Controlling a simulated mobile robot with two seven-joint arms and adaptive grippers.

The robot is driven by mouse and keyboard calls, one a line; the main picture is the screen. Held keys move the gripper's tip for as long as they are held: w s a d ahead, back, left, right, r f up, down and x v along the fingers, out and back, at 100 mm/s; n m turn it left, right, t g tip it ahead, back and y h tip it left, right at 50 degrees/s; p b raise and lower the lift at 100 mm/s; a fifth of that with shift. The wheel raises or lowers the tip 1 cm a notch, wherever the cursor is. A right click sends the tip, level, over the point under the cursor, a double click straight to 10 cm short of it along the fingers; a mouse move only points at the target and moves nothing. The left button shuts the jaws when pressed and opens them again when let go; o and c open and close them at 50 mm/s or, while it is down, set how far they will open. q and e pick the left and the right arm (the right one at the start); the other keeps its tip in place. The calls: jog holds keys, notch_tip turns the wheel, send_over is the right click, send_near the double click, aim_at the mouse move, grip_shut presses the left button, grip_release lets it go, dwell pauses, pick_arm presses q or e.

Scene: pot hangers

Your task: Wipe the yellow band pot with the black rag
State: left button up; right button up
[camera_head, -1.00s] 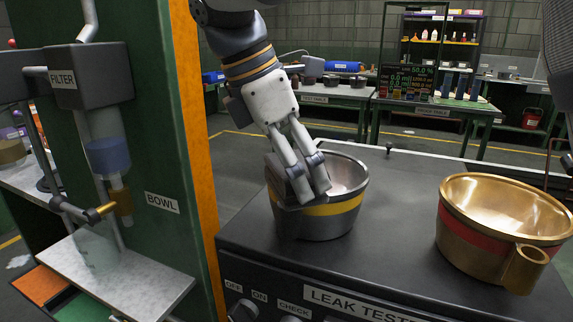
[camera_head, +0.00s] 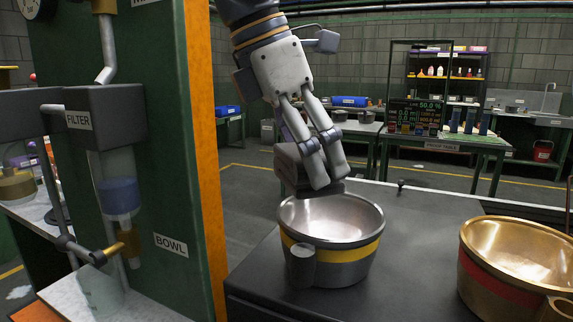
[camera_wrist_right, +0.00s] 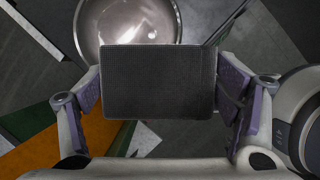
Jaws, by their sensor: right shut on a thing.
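The yellow band pot (camera_head: 362,254) is a silver metal pot with a yellow stripe. It stands upright on the dark bench top, with a small cup-like part on its front left side. My right gripper (camera_head: 322,180) is above the pot's far rim and shut on the black rag (camera_head: 290,167), a dark block-like pad. The rag appears raised clear of the pot. In the right wrist view the rag (camera_wrist_right: 158,82) fills the middle between the fingers, and the pot (camera_wrist_right: 130,22) shows behind it, partly hidden. My left gripper is not in view.
A gold pot with a red band (camera_head: 515,262) stands to the right on the same bench top (camera_head: 410,240). A green and orange post labelled BOWL (camera_head: 205,150) rises close on the left, with a filter unit (camera_head: 110,110). Bench space between the pots is clear.

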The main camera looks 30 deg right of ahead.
jog(key=shift+r, duration=3)
